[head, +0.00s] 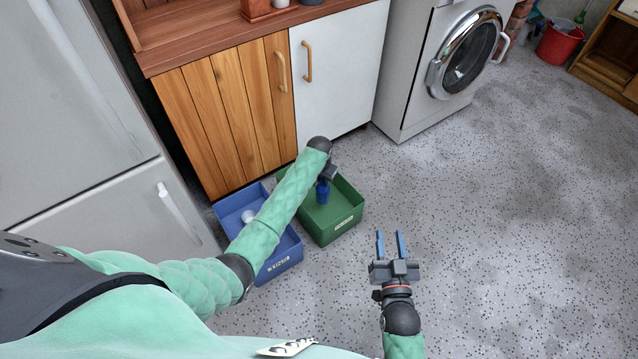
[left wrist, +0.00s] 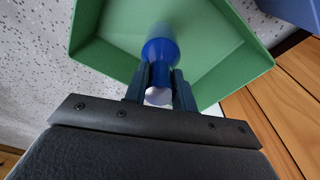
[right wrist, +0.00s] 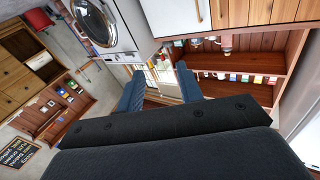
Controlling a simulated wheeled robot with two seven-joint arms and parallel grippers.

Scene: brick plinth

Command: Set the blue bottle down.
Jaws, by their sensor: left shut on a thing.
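The blue bottle (head: 322,191) is in the green box (head: 349,229) on the floor, or just above its bottom; I cannot tell if it touches. My left gripper (head: 325,178) reaches down over that box. In the left wrist view, its fingers (left wrist: 159,84) are shut on the blue bottle (left wrist: 159,50), with a white cap or end between them and the green box (left wrist: 100,30) behind. My right gripper (head: 391,245) is open and empty over the bare floor. Its spread fingers (right wrist: 160,88) also show in the right wrist view.
A blue box (head: 285,258) with a white round item (head: 248,216) stands left of the green box, partly hidden by my left arm. Wooden and white cabinet doors (head: 336,85) stand behind, a washing machine (head: 425,70) further right. The floor (head: 500,230) on the right is clear.

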